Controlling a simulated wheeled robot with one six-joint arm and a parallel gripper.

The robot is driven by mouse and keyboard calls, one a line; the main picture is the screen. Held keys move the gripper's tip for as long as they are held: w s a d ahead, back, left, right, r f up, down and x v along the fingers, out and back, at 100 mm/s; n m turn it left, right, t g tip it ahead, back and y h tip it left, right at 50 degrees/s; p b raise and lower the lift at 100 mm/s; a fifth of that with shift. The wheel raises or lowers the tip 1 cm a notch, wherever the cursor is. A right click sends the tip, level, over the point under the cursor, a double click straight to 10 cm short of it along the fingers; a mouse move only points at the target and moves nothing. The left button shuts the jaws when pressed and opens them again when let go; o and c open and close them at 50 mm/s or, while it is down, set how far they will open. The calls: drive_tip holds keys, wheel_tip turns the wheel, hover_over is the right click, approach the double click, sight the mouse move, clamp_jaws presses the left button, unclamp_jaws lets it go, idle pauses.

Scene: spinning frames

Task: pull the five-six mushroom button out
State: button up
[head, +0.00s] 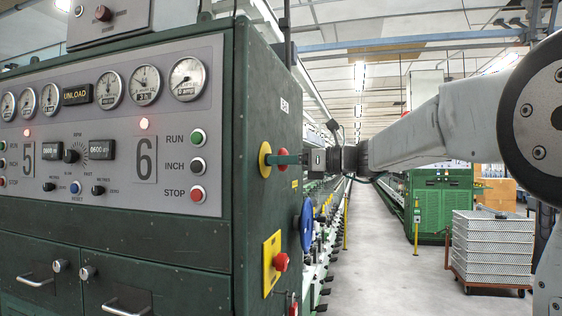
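The green machine cabinet marked 5 and 6 (120,225) fills the left side. On its end face is a round yellow plate (264,160), with a bit of red (283,167) showing just below my gripper's finger. Lower on the same face, a red mushroom button (281,262) stands out from a yellow rectangular plate (267,281). I cannot read a five-six label on either.
A blue handwheel (306,225) sits on the end face, below and right of my gripper. A long spinning frame runs back beside a clear aisle (375,255). A trolley of stacked metal trays (492,245) and another green cabinet (440,200) stand at right.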

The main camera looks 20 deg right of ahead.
drive_tip(key=shift+o, duration=1.3)
drive_tip(key=shift+d, duration=0.1)
drive_tip(key=shift+s, duration=0.1)
drive_tip(key=v, duration=0.8)
